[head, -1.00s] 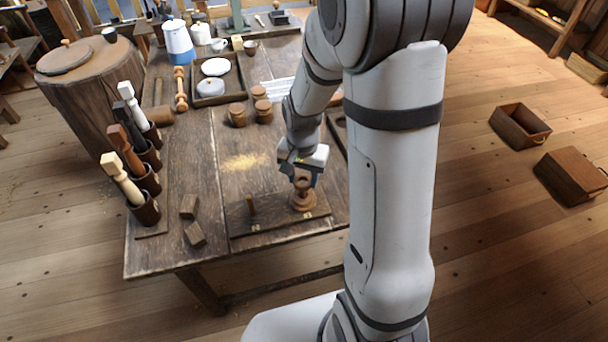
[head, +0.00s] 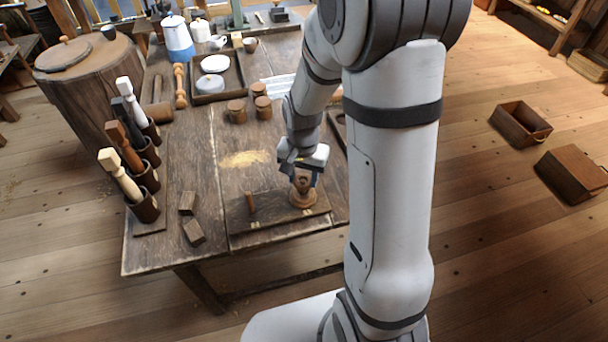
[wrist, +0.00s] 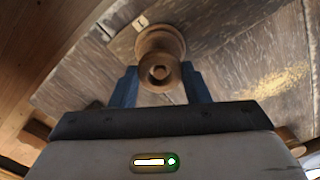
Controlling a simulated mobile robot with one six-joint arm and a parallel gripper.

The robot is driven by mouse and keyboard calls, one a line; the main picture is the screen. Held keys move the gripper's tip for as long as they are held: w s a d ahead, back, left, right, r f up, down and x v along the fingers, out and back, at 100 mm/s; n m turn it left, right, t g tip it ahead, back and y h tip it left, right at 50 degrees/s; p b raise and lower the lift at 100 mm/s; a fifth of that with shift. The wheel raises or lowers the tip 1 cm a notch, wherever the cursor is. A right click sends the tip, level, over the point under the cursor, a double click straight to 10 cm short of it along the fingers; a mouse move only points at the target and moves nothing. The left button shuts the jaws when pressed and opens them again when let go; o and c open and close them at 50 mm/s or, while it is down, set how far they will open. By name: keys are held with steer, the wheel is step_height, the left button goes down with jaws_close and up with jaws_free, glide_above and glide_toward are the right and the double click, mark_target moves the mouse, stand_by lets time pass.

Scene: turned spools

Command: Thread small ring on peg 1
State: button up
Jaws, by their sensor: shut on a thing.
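On the right stands a turned wooden spool stack (head: 303,199) with a wide base. My gripper (head: 304,176) is just above this stack, pointing down, its fingers shut on a small wooden ring (wrist: 159,72). In the wrist view the ring sits between the blue fingertips, its hole facing the camera, with the wider wood right behind it. I cannot tell whether a peg is inside the ring.
Two small dark blocks (head: 193,231) lie left of the board. Upright tools in cups (head: 147,208) line the table's left edge. Round wooden pots (head: 237,112) and a tray (head: 236,83) stand farther back. The table between the board and the pots is clear, with sawdust (head: 245,159).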

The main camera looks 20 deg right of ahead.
steer(key=shift+f+b, duration=0.5)
steer(key=shift+f, duration=0.15)
steer(key=o, duration=1.6)
steer(key=shift+r, duration=0.1)
step_height(320, 180, up, 10)
steer(key=p, duration=0.7)
